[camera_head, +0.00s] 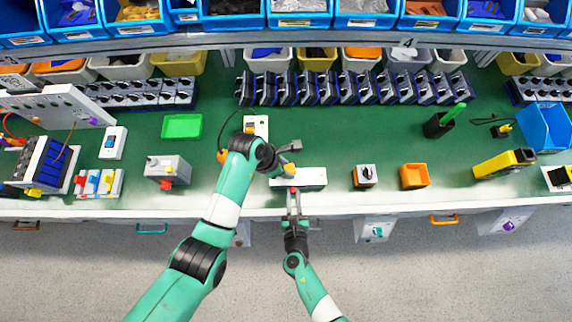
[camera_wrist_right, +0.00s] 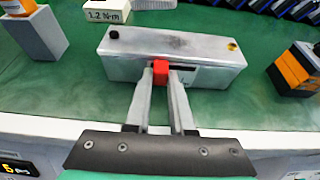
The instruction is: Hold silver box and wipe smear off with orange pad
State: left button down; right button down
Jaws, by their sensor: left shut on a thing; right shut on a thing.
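The silver box (camera_head: 312,177) lies near the bench's front edge. My left gripper (camera_head: 284,160) is over the box's back left part, shut on a small orange piece (camera_head: 288,169), which looks like the orange pad. Contact between pad and box cannot be told.
A grey box with a red part (camera_head: 168,171) stands to the left. A white device (camera_head: 256,126) is behind. Green bench surface is clear between them.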

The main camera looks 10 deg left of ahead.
pick_arm(q)
jog(key=shift+r, duration=0.85)
jog(key=shift+r, duration=0.1)
jog(key=shift+r, duration=1.4)
jog(key=shift+f, duration=0.1)
jog(key=shift+f, duration=3.45)
jog(key=shift+f, duration=1)
jog(key=shift+w+d+r, duration=0.1)
jog(key=shift+w+d, duration=0.1)
jog(key=shift+d, duration=0.7)
jog(key=shift+w+d, duration=0.15)
jog(key=shift+d, duration=0.7)
